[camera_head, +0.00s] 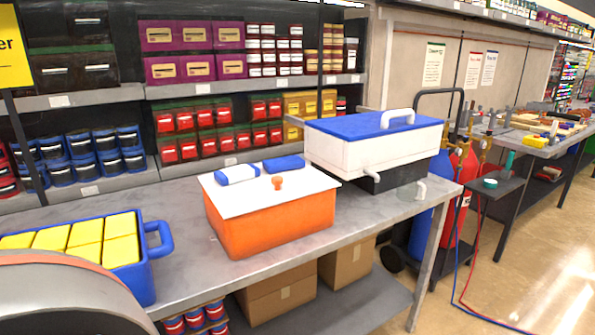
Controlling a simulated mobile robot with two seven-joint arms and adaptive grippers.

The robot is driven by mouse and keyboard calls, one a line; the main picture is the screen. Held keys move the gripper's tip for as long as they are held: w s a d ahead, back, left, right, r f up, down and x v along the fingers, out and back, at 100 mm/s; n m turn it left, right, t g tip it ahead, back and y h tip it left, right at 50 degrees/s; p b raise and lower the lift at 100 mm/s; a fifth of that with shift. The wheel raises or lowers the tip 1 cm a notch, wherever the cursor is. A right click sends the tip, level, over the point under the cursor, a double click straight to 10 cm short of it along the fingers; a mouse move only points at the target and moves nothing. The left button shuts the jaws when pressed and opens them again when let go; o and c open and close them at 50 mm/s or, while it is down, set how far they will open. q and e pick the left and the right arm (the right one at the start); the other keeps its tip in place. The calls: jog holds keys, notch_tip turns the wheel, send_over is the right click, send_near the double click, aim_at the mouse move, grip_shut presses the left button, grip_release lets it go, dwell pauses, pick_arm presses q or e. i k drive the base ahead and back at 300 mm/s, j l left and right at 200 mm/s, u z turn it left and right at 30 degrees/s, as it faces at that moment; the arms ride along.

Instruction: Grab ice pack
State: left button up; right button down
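A blue-and-white rounded pack (237,174) and a blue pack (284,164) lie side by side on the white lid (262,192) of an orange box (270,226). They look like the ice packs, but I cannot read any label on them. The orange box stands on a grey metal table (185,222), and an orange knob (277,182) sits on its lid in front of the packs. Neither of my grippers is in view.
A white box with a blue lid (365,126) and a white handle stands behind right. A blue bin (152,262) of yellow blocks stands at the left. Bare tabletop lies between bin and orange box. Stocked shelves (250,90) rise behind; gas cylinders (465,190) stand right.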

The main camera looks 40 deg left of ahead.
aim_at(244, 172)
jog(key=i+l+u, duration=0.15)
jog(key=u, duration=0.25)
jog(key=i+l+u, duration=0.25)
jog(key=u, duration=0.15)
jog(key=i+l+u, duration=0.2)
jog(key=u, duration=0.2)
jog(key=i+l+u, duration=0.1)
jog(key=l+u, duration=0.35)
jog(key=i+l+u, duration=0.1)
jog(key=l+u, duration=0.3)
jog(key=j, duration=0.1)
